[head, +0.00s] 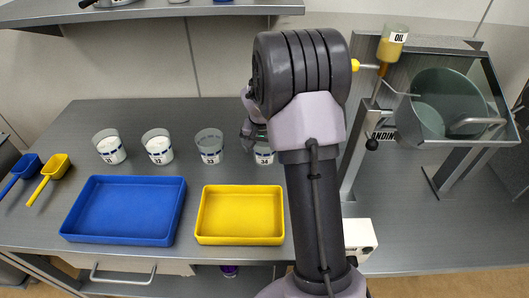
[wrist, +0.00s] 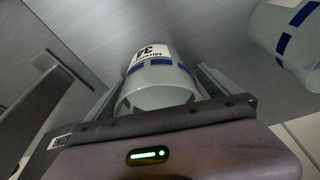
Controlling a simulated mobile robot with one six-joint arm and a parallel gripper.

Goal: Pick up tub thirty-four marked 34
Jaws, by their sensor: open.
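Tub thirty-four (head: 264,158) stands on the grey bench at the right end of a row of tubs, partly hidden by my arm in the head view. In the wrist view the pale tub (wrist: 160,80) shows blue marks and a white label reading 34, upside down. My gripper (head: 250,132) is at this tub. In the wrist view my gripper (wrist: 158,82) is open, with one finger on each side of the tub. I cannot tell whether either finger touches it.
Similar tubs stand to the left, the nearest (head: 209,148) apart from tub thirty-four. A blue tray (head: 126,238) and a yellow tray (head: 240,239) lie in front. A metal stand with a hood (head: 445,105) and an oil bottle (head: 392,42) are at the right. A shelf (head: 160,12) overhangs the back left.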

